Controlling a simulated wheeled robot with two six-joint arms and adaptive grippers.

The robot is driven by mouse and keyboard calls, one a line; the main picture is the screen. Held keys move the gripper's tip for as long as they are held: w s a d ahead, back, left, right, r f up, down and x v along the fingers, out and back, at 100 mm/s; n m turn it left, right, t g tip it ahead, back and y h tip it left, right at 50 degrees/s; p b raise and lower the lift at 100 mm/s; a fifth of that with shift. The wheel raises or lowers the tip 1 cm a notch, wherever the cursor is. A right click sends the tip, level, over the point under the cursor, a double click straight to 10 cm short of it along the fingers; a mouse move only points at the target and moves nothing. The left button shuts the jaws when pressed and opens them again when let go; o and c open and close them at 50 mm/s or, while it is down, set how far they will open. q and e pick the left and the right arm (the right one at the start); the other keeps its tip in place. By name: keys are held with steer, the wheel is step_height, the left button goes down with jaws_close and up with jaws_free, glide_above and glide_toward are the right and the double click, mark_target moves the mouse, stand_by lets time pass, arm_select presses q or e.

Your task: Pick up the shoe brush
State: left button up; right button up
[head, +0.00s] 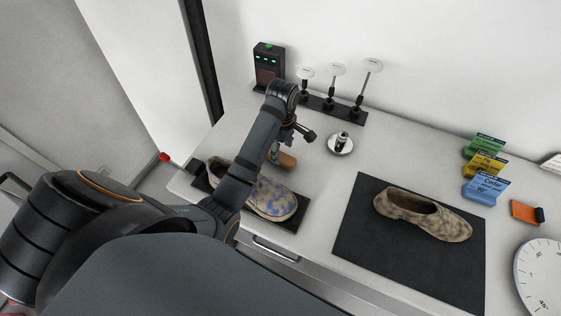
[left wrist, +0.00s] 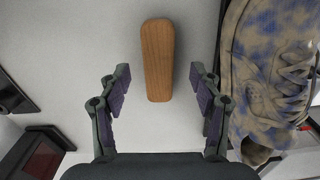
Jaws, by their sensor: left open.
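The shoe brush shows in the left wrist view as a brown wooden block (left wrist: 158,60) with rounded ends, lying on the light worktop. In the head view, part of the brush (head: 286,160) shows just below my left gripper (head: 291,140). The arm hides some of it. In the left wrist view my left gripper (left wrist: 160,95) is open, one finger on each side of the brush's near end, with gaps on both sides. Nothing is between the fingertips but the brush's line. My right gripper is not in view.
A blue-stained shoe (left wrist: 272,75) lies close to the right finger; in the head view this shoe (head: 272,199) is on a dark mat. Another shoe (head: 424,214) lies on a black mat (head: 362,240). A small round metal stand (head: 341,144), several-headed rack (head: 333,107) and black box (head: 268,68) stand behind.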

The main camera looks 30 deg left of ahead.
mark_target(282, 156)
arm_select(q)
step_height(282, 156, down, 2)
steer(key=shift+s+a+f+b, duration=0.1)
steer(key=shift+b, duration=0.95)
steer(key=shift+w+f+p, duration=0.2)
steer(key=shift+f+p, duration=0.25)
steer(key=shift+f, duration=0.8)
steer(key=shift+c, duration=0.8)
steer(key=c, duration=1.1)
arm_select(e)
steer(key=shift+d+f, duration=0.1)
steer(key=shift+f, duration=0.45)
arm_select(q)
steer(key=shift+r, duration=0.15)
arm_select(e)
steer(key=shift+s+r, duration=0.1)
